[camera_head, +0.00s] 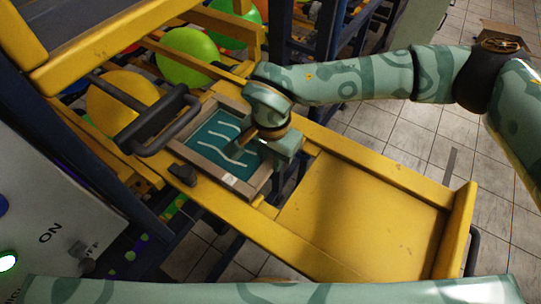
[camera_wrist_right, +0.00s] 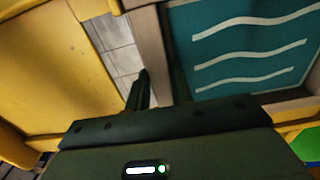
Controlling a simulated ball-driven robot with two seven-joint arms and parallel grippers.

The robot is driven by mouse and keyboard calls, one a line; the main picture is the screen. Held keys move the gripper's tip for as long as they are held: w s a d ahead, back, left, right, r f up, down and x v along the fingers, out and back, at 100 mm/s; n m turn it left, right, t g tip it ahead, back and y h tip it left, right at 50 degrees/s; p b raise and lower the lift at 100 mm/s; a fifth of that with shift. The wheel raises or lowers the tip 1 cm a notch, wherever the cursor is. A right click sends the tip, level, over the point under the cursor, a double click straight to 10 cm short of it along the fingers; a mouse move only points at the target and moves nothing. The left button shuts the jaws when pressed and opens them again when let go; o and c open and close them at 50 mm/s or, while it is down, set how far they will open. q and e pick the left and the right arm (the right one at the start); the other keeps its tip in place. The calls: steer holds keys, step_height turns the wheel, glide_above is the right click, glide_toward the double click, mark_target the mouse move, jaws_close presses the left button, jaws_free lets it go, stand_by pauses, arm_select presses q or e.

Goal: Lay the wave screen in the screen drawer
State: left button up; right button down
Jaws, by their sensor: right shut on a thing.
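The wave screen (camera_head: 231,142) is a teal panel with white wavy lines in a wooden frame. It lies over the inner part of the yellow screen drawer (camera_head: 222,205), between its yellow rails. I cannot tell whether it rests fully on the drawer. My right gripper (camera_head: 268,158) is shut on the frame's right side bar. The right wrist view shows the gripper fingers (camera_wrist_right: 160,92) on both sides of that wooden bar (camera_wrist_right: 152,50), with the teal panel (camera_wrist_right: 240,45) to the right. My left gripper is out of view.
A flat yellow panel (camera_head: 350,213) extends to the right of the screen. A dark handle (camera_head: 158,122) stands at the screen's left. Yellow, green and other balloons (camera_head: 186,56) sit behind. A grey control box (camera_head: 50,215) is at left. Tiled floor (camera_head: 400,135) shows beyond.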

steer(key=c, duration=1.1)
jaws_free()
steer(key=shift+c, duration=0.2)
step_height(320, 180, up, 8)
steer(key=shift+f+b, duration=0.25)
steer(key=shift+b, duration=0.1)
